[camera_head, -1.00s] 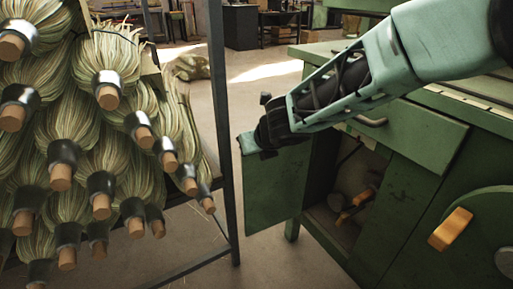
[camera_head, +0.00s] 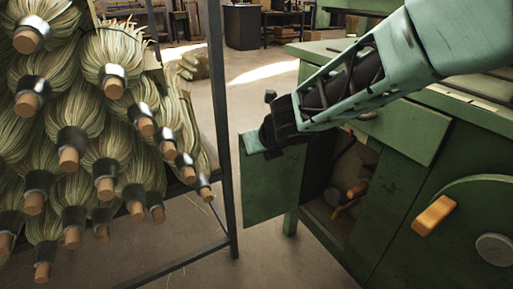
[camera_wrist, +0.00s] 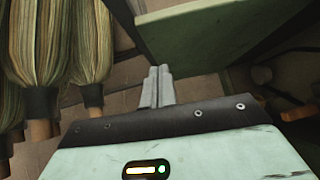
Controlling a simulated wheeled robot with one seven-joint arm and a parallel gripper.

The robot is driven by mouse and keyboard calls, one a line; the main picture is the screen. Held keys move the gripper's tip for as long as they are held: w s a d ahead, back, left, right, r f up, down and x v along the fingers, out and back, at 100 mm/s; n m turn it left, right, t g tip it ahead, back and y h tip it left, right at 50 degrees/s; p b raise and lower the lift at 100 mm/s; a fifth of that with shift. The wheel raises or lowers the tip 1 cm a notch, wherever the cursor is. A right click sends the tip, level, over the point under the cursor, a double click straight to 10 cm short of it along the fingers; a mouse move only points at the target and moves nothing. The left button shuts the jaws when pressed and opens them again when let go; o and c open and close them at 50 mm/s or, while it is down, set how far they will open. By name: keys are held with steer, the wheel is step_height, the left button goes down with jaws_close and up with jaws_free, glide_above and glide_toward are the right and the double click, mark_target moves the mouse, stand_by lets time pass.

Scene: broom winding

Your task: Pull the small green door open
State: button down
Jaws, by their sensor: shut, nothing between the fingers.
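The small green door (camera_head: 272,184) of the green machine cabinet stands swung open in the head view, with the dark inside of the cabinet showing to its right. My gripper (camera_head: 262,143) is at the top outer part of the door. In the wrist view the two fingers of my gripper (camera_wrist: 157,86) are shut together with nothing between them. The door (camera_wrist: 215,36) is just beyond and to the right of the fingertips there. I cannot tell whether they touch it. The door handle is not visible.
A dark metal rack (camera_head: 219,130) holding several straw brooms (camera_head: 75,110) stands close on the left. Brooms (camera_wrist: 90,45) also hang at the left of the wrist view. Inside the cabinet (camera_head: 387,208) are tools with orange handles. A strip of bare floor lies between rack and cabinet.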

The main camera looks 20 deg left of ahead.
steer(key=s+d+r+m+h+p, duration=0.1)
steer(key=s+d+r+m, duration=0.3)
steer(key=d, duration=0.3)
steer(key=s+d+r+m+h, duration=0.1)
steer(key=s+d+r+m, duration=0.15)
steer(key=d+m, duration=0.35)
steer(key=s+d+f+m+g+h, duration=0.2)
steer(key=s+d+m+g+h, duration=0.3)
steer(key=s+d+m, duration=2.05)
steer(key=w+a+r+m+p, duration=0.1)
steer(key=a+r+p, duration=0.1)
steer(key=r+p, duration=1.2)
steer(key=w+a+r+m+g+y+p, duration=0.1)
steer(key=w+a+r+p, duration=0.1)
steer(key=r+p, duration=1.2)
steer(key=shift+w+p, duration=0.15)
steer(key=shift+p, duration=0.2)
steer(key=shift+r, duration=0.1)
